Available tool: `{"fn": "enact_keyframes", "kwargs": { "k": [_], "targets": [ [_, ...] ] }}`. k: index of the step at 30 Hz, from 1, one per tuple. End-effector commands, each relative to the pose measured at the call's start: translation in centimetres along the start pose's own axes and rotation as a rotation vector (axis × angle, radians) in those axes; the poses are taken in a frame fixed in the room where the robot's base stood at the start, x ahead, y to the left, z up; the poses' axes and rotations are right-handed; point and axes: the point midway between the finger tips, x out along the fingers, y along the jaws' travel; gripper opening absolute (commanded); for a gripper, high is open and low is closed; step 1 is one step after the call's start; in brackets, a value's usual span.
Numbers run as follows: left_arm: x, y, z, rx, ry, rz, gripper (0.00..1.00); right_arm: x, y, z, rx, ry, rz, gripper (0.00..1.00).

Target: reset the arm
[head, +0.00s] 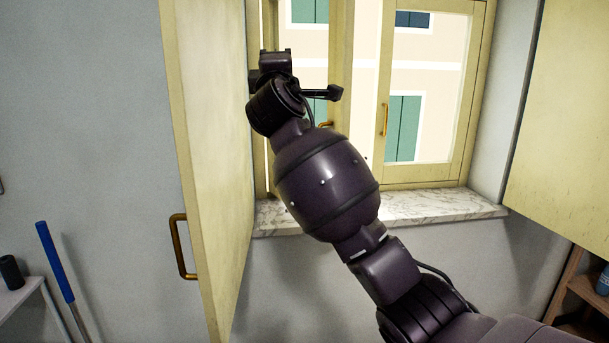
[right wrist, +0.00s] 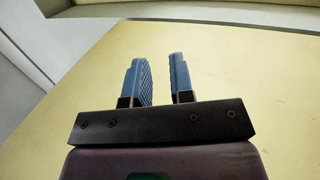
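My right arm (head: 325,185) reaches up from the lower right in the head view, its far end in front of the window and close to the open cream-yellow door (head: 215,150). In the right wrist view my right gripper (right wrist: 161,80) shows two blue fingers standing apart, with nothing between them. A plain yellow surface (right wrist: 245,75) fills most of the view behind them; I cannot tell whether the fingers touch it. The fingers cannot be made out clearly in the head view. My left gripper is not in view.
A yellow-framed window (head: 430,90) with a marble sill (head: 430,206) stands behind the arm. The door has a bronze handle (head: 180,247). Another yellow panel (head: 565,130) is at the right, above a wooden shelf (head: 578,290). A blue-handled pole (head: 55,262) stands at the left.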

Motion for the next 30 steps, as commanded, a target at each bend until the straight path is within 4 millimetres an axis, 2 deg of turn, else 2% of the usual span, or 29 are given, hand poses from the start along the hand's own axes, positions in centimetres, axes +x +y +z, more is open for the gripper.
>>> {"fn": "enact_keyframes", "kwargs": {
  "k": [1,3,8,14,18,23,30],
  "targets": [
    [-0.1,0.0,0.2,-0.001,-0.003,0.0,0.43,-0.7,-2.4,0.9,0.12,0.029,-0.023,0.22],
    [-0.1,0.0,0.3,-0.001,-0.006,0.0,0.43,-1.7,-5.1,2.0,0.285,0.066,-0.049,0.22],
    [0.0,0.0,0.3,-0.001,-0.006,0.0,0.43,-4.5,-11.1,4.7,0.604,0.108,-0.117,0.22],
    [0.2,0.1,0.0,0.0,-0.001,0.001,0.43,-9.1,-18.2,8.4,0.925,0.103,-0.198,0.22],
    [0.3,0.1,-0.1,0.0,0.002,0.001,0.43,-13.0,-22.8,11.1,1.107,0.071,-0.25,0.22],
    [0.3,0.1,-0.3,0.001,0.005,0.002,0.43,-18.1,-27.7,14.2,1.273,0.012,-0.301,0.22],
    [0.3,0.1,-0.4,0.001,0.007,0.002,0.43,-26.7,-34.1,18.6,1.432,-0.112,-0.369,0.22]
  ]
}}
